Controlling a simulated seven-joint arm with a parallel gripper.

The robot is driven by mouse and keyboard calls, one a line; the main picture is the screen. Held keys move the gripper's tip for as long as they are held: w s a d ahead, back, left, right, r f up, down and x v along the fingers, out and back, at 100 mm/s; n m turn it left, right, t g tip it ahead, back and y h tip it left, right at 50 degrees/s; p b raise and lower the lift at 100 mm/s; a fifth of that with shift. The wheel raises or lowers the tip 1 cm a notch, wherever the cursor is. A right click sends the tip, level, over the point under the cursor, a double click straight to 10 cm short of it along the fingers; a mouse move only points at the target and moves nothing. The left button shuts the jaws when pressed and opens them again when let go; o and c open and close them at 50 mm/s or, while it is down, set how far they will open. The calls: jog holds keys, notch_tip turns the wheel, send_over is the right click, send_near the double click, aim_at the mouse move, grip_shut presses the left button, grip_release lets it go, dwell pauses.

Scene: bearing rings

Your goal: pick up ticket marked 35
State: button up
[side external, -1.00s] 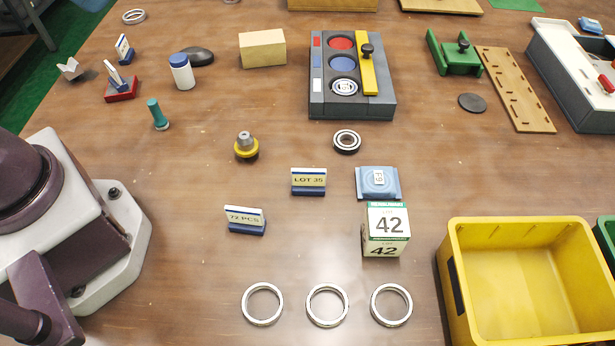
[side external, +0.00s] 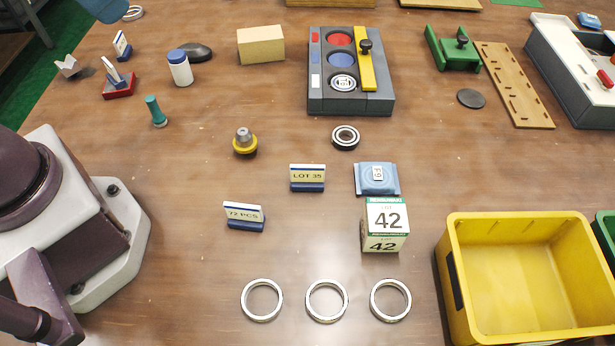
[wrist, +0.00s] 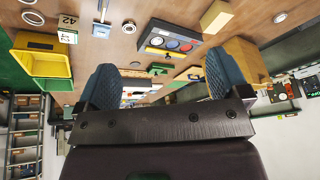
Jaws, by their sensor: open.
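The ticket marked LOT 35 (side external: 307,177) stands upright in a dark blue base near the middle of the table in the side external view. Its printed face is turned to that camera, and nothing touches it. In the wrist view I cannot read it. My gripper (wrist: 160,80) shows in the wrist view with its two blue textured fingers wide apart and nothing between them. In the side external view only a blue part, apparently of my gripper, shows at the top left corner, far from the ticket.
A similar 72 PCS ticket (side external: 244,216) stands front left of it. A blue pad (side external: 377,179) lies to its right, with a 42 box (side external: 386,224) in front of the pad. A bearing (side external: 345,137) and a yellow-collared part (side external: 244,142) lie behind. A yellow bin (side external: 455,290) stands front right.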

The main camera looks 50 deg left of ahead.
jog(key=w+d+f+m+g+y, duration=0.3)
jog(key=w+f+m+g+y, duration=0.1)
jog(key=w+f+m, duration=0.15)
jog(key=m+t+y, duration=0.4)
jog(key=m+y, duration=0.4)
jog(key=m, duration=0.4)
send_over(308, 168)
jog(key=s+a, duration=0.2)
jog(key=a, duration=0.2)
notch_tip(308, 168, down, 14)
jog(key=d+f+m+t, duration=0.2)
jog(key=f, duration=0.1)
jog(key=s+d+f+m+t, duration=0.1)
jog(key=d+f+m+t, duration=0.1)
jog(key=f+m+t, duration=0.1)
jog(key=s+d+f+m+t, duration=0.1)
jog(key=d+f+m+t, duration=0.2)
jog(key=f, duration=0.2)
jog(key=shift+s+f, duration=0.1)
jog(key=shift+f+m+t, duration=0.15)
jog(key=shift+m+t, duration=0.1)
jog(key=shift+t, duration=0.05)
jog(key=x, duration=0.7)
jog(key=shift+w+f, duration=0.15)
jog(key=shift+w, duration=0.15)
jog(key=shift+d, duration=0.1)
jog(key=c, duration=1)
jog(key=shift+c, duration=0.2)
